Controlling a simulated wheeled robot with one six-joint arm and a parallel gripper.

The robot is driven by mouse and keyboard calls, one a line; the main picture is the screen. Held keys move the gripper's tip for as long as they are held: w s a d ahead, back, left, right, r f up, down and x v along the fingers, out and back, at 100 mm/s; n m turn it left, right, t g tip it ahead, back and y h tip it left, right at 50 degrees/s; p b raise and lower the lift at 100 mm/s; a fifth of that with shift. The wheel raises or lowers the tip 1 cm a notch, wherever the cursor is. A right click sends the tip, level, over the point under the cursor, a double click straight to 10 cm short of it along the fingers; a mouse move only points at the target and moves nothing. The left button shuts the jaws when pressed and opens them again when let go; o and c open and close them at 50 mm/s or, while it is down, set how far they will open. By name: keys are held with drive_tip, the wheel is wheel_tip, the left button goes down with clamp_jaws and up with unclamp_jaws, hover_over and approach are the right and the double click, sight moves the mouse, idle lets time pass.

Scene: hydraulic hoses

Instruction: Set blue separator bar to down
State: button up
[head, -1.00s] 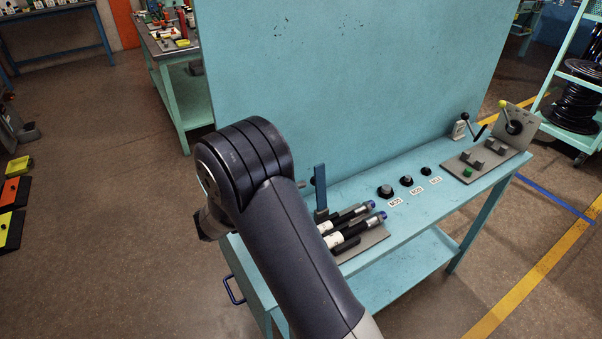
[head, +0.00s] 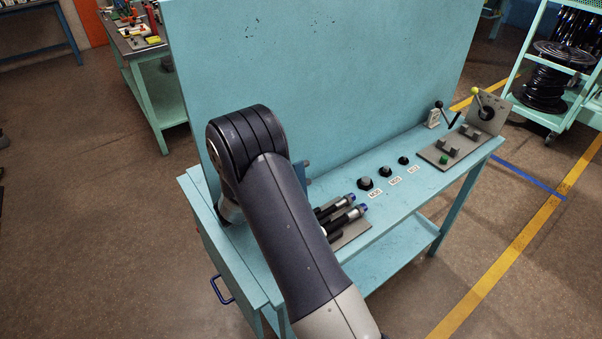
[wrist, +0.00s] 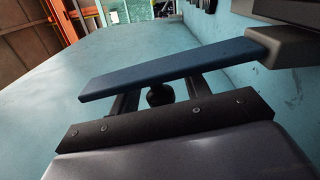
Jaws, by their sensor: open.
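The blue separator bar (head: 300,174) stands upright at the near end of the teal bench, mostly hidden behind my arm in the head view. In the wrist view the blue bar (wrist: 170,68) crosses the picture close up, its right end at a grey block (wrist: 291,36). My gripper (wrist: 160,95) has two dark fingers, spread apart and partly covered by the bar. A dark round knob shows between them. I cannot tell whether the fingers touch the bar. In the head view my gripper is hidden behind my arm.
Two hoses with blue ends (head: 352,205) lie on a grey plate beside my arm. Several black round fittings (head: 385,172) stand in a row on the bench. A lever panel (head: 487,112) is at the far end. A tall teal back panel (head: 320,80) rises behind.

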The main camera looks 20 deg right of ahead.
clamp_jaws()
idle(0.5)
